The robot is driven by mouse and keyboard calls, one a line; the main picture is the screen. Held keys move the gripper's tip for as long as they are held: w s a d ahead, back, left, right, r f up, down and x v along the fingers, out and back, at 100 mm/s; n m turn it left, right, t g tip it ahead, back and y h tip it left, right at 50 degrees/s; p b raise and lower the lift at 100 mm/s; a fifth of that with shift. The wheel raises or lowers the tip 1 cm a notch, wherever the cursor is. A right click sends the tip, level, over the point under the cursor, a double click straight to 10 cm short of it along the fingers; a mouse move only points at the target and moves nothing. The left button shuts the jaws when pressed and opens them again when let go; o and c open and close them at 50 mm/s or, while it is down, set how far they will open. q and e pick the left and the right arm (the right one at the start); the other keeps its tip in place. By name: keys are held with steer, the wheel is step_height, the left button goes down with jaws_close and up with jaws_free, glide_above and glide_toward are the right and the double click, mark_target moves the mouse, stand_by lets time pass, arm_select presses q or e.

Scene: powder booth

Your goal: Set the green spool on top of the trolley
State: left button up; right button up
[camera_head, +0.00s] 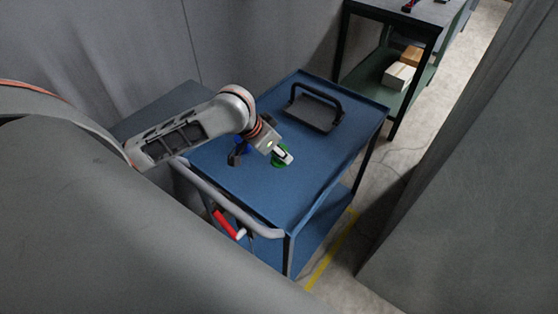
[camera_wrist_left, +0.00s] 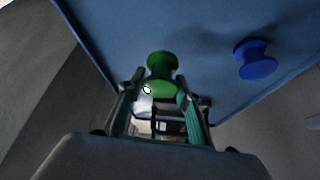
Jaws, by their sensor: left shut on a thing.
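The green spool (camera_head: 276,161) is at the left gripper's fingertips, over the blue top of the trolley (camera_head: 330,167). In the left wrist view the green spool (camera_wrist_left: 161,66) sits between the fingers of my left gripper (camera_wrist_left: 160,88), which is shut on it. In the head view the left gripper (camera_head: 283,155) hides part of the spool. I cannot tell whether the spool touches the trolley top. My right gripper is not in view.
A blue spool (camera_head: 242,145) stands left of the green one, partly hidden by my arm; it also shows in the wrist view (camera_wrist_left: 255,60). A dark tray with a black handle (camera_head: 310,113) lies farther back. The trolley top's right side is clear. A shelf bench (camera_head: 405,14) stands behind.

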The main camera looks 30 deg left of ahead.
mark_target(275, 158)
arm_select(q)
steer(key=shift+f, duration=2.2)
steer(key=shift+f, duration=0.1)
steer(key=o, duration=1.2)
steer(key=shift+s+r, duration=0.15)
steer(key=shift+r, duration=0.3)
steer(key=v, duration=1.1)
steer(key=shift+s+r, duration=0.1)
